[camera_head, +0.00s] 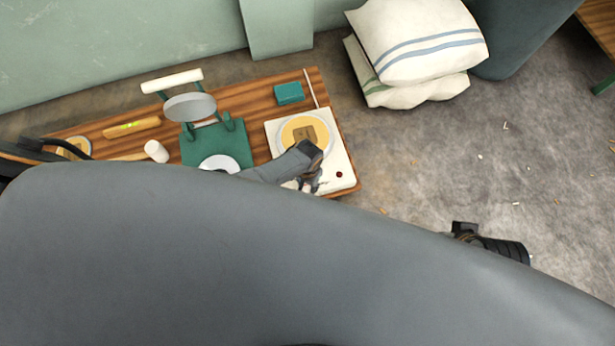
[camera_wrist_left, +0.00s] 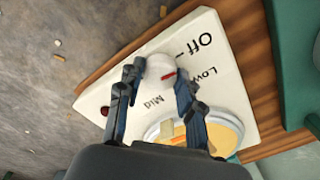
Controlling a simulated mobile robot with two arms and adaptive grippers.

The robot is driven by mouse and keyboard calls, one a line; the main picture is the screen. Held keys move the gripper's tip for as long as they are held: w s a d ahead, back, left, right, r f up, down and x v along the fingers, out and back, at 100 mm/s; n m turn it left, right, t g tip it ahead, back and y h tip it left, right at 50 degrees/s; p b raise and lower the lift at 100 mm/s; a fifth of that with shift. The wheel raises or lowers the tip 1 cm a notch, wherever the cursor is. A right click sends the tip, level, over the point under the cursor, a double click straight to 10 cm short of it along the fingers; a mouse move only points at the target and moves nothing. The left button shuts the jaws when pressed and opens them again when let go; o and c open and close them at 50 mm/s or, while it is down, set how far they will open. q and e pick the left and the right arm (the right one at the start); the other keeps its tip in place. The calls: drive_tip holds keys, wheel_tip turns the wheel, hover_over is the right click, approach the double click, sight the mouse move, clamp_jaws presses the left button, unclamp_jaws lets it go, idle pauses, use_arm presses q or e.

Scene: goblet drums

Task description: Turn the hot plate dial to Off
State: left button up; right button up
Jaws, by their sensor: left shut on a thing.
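The dial's red mark points to the lower right, roughly toward "Low". My left gripper (camera_wrist_left: 158,72) is shut on the dial, one finger on each side; in the head view it (camera_head: 308,187) hides the dial. My right gripper (camera_head: 465,230) is off to the right above the floor, its jaws unclear.
A red light (camera_head: 339,174) is on the hot plate's front corner. Sacks (camera_head: 420,50) lie behind right.

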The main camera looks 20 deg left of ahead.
use_arm(q)
drive_tip(key=shift+s+n, duration=0.15)
drive_tip(key=shift+n, duration=0.45)
drive_tip(key=shift+f, duration=0.1)
drive_tip(key=o, duration=1.2)
drive_tip(key=shift+c, duration=0.2)
drive_tip(key=shift+w+r, duration=0.2)
drive_tip(key=shift+r, duration=0.4)
wheel_tip(320, 180, up, 11)
drive_tip(key=shift+s, duration=0.15)
